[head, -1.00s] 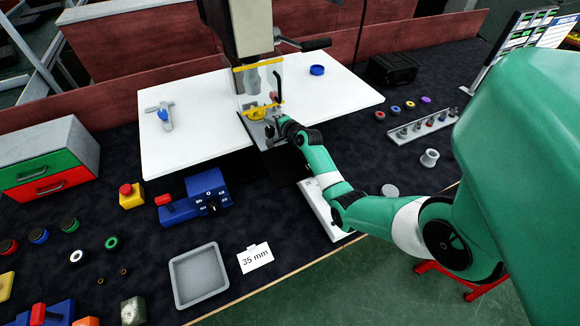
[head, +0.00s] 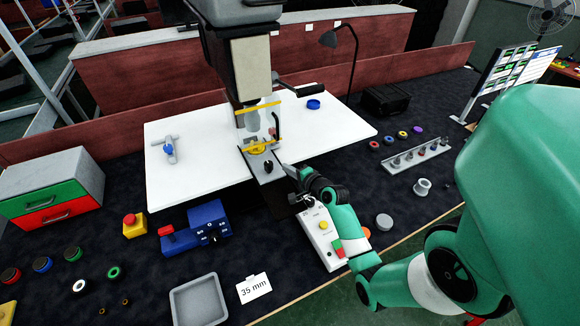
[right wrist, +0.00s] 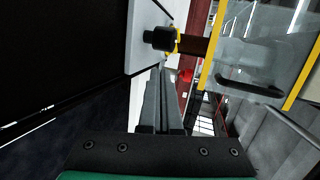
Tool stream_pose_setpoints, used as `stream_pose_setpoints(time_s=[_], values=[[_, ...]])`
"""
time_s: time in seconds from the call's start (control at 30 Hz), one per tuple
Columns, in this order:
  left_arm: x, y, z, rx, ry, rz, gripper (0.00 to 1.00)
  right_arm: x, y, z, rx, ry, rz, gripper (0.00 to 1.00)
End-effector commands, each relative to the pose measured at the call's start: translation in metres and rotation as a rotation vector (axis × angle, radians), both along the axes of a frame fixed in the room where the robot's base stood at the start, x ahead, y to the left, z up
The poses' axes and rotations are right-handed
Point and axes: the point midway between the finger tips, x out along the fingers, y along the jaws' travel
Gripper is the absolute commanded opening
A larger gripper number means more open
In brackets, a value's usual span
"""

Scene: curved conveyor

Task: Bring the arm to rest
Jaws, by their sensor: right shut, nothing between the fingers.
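My right arm, green and white, reaches in from the right of the head view. Its right gripper (head: 285,168) is shut and empty, just in front of and to the right of the drill press base plate (head: 262,168). In the right wrist view the two dark fingers (right wrist: 160,75) lie together with nothing between them. The yellow-edged clear guard (right wrist: 255,55) and a black knob (right wrist: 160,39) show beyond the fingertips there. My left gripper is not in view.
The drill press (head: 250,70) stands behind the gripper. A white control box (head: 325,238) with buttons lies below the wrist, partly hidden by it. A grey tray (head: 198,302) and a "35 mm" card (head: 254,288) are at the front. A grey rack (head: 415,158) is at the right.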

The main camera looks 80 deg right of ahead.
Motion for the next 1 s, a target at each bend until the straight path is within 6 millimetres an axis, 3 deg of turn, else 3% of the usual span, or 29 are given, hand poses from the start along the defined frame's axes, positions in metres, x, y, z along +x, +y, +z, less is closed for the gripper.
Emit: stream_pose_setpoints(time_s=[0.2,0.57,0.67,0.77,0.9,1.0], values=[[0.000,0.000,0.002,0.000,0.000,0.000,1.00,-0.007,0.007,0.003,0.000,0.000,0.001,0.00],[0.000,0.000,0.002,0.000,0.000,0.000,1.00,-0.001,0.010,0.003,0.000,0.000,0.013,0.00],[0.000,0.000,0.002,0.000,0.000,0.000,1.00,0.027,0.023,0.010,-0.014,-0.007,0.075,0.00],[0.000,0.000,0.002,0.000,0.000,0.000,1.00,0.082,0.047,0.040,-0.064,-0.037,0.192,0.00],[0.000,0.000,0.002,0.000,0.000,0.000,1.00,0.165,0.101,0.115,-0.193,-0.119,0.375,0.00],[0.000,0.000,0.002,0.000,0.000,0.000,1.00,0.210,0.151,0.175,-0.300,-0.185,0.491,0.00]])
